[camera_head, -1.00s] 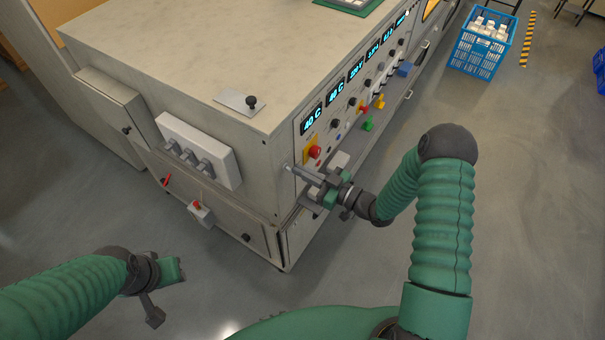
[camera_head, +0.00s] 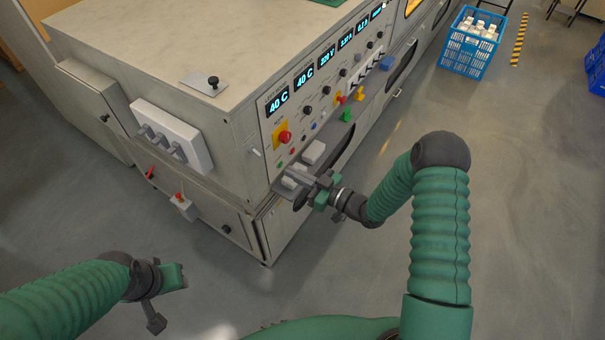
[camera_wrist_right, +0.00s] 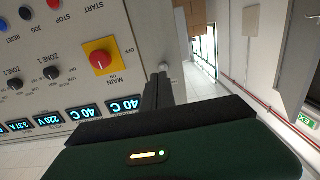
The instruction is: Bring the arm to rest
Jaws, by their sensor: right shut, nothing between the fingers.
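My right gripper (camera_head: 288,172) is shut and empty in front of the machine's control panel (camera_head: 330,85), below the red main switch (camera_head: 284,137). In the right wrist view its closed dark fingers (camera_wrist_right: 158,88) point toward the panel's side edge, near a small silver knob (camera_wrist_right: 163,67); contact cannot be told. The right arm (camera_head: 440,225) is bent and stretched forward. My left gripper (camera_head: 163,290) hangs at the lower left, over the floor and apart from the machine. Whether its fingers are open cannot be made out.
The machine (camera_head: 150,50) fills the upper left. A narrow ledge with pale blocks (camera_head: 314,152) juts from its front beside the right gripper. A blue crate (camera_head: 470,46) stands at the upper right. The floor (camera_head: 530,200) right of my right arm is clear.

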